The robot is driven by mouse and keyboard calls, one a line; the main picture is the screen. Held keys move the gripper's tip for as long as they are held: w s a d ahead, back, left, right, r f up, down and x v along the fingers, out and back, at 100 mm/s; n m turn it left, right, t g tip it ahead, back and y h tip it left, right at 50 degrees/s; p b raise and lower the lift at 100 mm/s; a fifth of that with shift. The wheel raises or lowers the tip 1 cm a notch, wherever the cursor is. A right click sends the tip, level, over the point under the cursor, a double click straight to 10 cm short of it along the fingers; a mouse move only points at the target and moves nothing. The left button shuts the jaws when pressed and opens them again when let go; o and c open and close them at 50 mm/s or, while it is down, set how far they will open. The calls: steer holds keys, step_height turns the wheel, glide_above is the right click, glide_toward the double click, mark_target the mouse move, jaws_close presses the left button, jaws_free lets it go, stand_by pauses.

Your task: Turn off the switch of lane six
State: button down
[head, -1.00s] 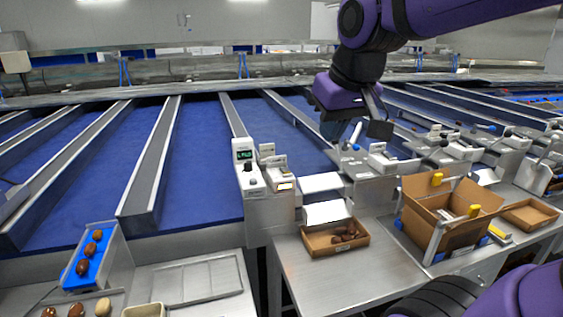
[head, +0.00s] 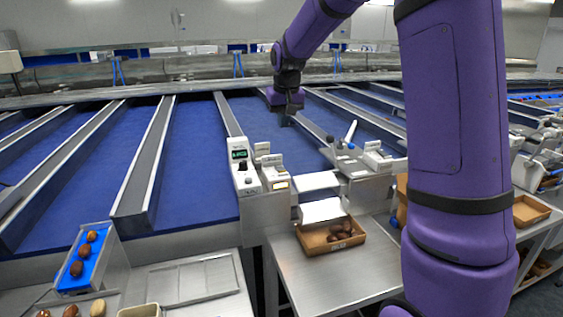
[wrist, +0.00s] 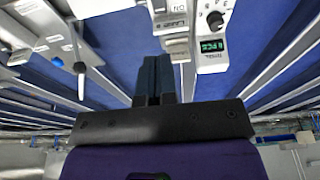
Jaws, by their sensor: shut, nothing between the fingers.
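A white control box (head: 241,172) with a green display and a dark knob stands at the end of a blue lane. It also shows in the wrist view (wrist: 212,62), turned upside down. Right beside it is a smaller white switch box (head: 272,176); in the wrist view this box (wrist: 173,28) carries a label that seems to read ON. I cannot read a lane number on either. My gripper (head: 287,122) is shut and empty, above the blue lane beyond and to the right of these boxes. Its closed fingers (wrist: 153,62) point toward the switch box in the wrist view.
A lever with a white handle (head: 350,132) rises from another unit to the right. A cardboard tray of dates (head: 312,250) lies on the steel table (head: 290,278). My arm hides much of the right side. Steel dividers (head: 147,158) separate the blue lanes.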

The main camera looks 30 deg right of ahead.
mark_target(282, 170)
steer(key=x, duration=1.3)
steer(key=shift+s+d, duration=0.1)
steer(key=shift+s, duration=0.25)
steer(key=shift+s+f, duration=0.1)
steer(key=shift+f, duration=0.6)
steer(key=shift+s+f, duration=0.6)
steer(key=shift+f, duration=0.2)
